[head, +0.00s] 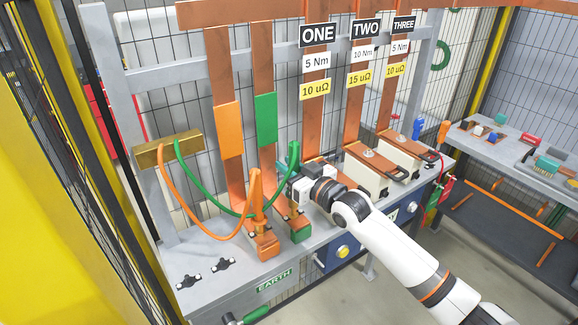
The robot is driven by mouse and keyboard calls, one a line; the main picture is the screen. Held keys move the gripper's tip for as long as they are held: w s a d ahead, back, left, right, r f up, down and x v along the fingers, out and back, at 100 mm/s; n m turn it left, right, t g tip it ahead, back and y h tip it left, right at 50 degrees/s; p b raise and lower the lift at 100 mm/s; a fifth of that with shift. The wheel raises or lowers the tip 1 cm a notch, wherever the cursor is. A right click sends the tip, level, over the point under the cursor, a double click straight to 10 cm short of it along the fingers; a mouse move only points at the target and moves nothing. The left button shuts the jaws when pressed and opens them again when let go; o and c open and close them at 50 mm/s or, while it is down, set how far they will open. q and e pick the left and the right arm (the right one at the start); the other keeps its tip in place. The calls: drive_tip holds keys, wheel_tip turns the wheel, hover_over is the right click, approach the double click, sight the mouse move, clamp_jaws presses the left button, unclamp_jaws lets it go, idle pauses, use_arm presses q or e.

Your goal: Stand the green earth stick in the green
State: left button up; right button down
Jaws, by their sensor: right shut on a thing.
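The green block (301,231) sits at the foot of the green-marked copper bar (266,120), just below the gripper. I cannot tell whether the stick's lower end touches it. My left gripper is not in view.
An orange stick (256,195) stands at the orange block (267,246), close left, with its own cable looping nearby. Copper bars labelled ONE (317,35), TWO and THREE rise to the right. A side bench (500,140) holds small parts.

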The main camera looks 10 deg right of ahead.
drive_tip(key=shift+f+b, duration=1.1)
drive_tip(key=shift+f, duration=0.5)
drive_tip(key=c, duration=1.2)
unclamp_jaws()
drive_tip(key=shift+s, duration=0.15)
drive_tip(key=b+v, duration=0.4)
drive_tip(key=v, duration=0.7)
drive_tip(key=shift+s+d, duration=0.2)
drive_tip(key=shift+s, duration=0.15)
